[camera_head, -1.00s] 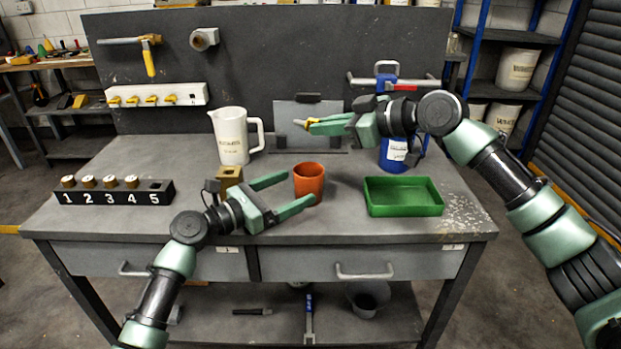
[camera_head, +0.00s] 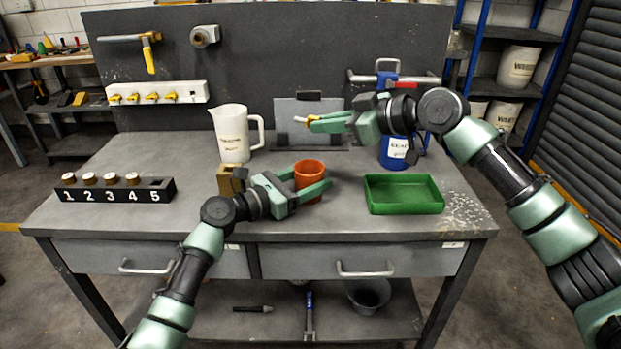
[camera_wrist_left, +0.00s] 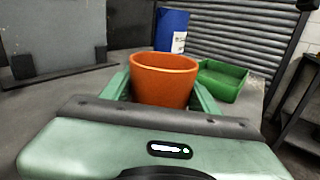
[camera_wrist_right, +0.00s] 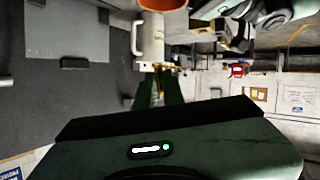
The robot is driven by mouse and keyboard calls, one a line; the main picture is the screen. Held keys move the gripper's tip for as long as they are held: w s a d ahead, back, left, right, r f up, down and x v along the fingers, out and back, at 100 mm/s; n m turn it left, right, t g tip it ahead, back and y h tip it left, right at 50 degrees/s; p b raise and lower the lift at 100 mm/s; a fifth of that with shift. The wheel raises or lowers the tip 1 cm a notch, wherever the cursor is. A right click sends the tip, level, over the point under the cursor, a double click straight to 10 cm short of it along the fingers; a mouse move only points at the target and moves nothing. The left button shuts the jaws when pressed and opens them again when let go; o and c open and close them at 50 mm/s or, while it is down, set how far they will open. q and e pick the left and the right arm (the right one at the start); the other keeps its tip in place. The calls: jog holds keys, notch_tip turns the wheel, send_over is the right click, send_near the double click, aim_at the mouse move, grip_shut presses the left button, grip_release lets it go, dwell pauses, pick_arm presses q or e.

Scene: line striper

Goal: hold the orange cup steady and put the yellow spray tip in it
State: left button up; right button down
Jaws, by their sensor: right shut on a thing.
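The orange cup (camera_head: 309,175) stands upright on the bench, and it also shows in the left wrist view (camera_wrist_left: 164,80). My left gripper (camera_head: 312,182) is open around it, one finger on each side; the far finger is partly hidden behind the cup. I cannot tell whether the fingers touch the cup. My right gripper (camera_head: 316,124) is shut on the small yellow spray tip (camera_head: 301,119), holding it in the air behind and above the cup. In the right wrist view the spray tip is small and hard to make out between the fingers.
A green tray (camera_head: 404,208) lies right of the cup, with a blue can (camera_head: 392,160) behind it. A white jug (camera_head: 232,147) and a brown block (camera_head: 228,182) stand to the left. A numbered black rack (camera_head: 113,196) sits at far left. The bench front is clear.

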aim_at(322, 179)
pick_arm(q)
jog(key=shift+s+d+r, duration=0.1)
jog(key=shift+s+r, duration=0.05)
pick_arm(e)
jog(key=shift+s+d+f, duration=0.1)
jog(key=shift+f, duration=3.05)
jog(key=shift+s+f, duration=0.1)
jog(key=shift+f, duration=3)
pick_arm(q)
jog(key=shift+s+d+r, duration=0.1)
jog(key=shift+s+r, duration=0.05)
jog(key=shift+r, duration=0.05)
pick_arm(e)
jog(key=shift+s+d+f, duration=0.1)
jog(key=shift+f, duration=0.15)
jog(key=c, duration=1.5)
grip_release()
jog(key=shift+o, duration=0.2)
pick_arm(q)
jog(key=shift+a, duration=0.2)
pick_arm(e)
jog(key=shift+s+d+r, duration=0.1)
jog(key=shift+d, duration=0.1)
pick_arm(q)
jog(key=shift+w+f, duration=0.3)
pick_arm(e)
jog(key=s+d+r, duration=0.3)
jog(key=d+r, duration=0.2)
jog(key=shift+s+d, duration=0.3)
jog(key=shift+d, duration=0.1)
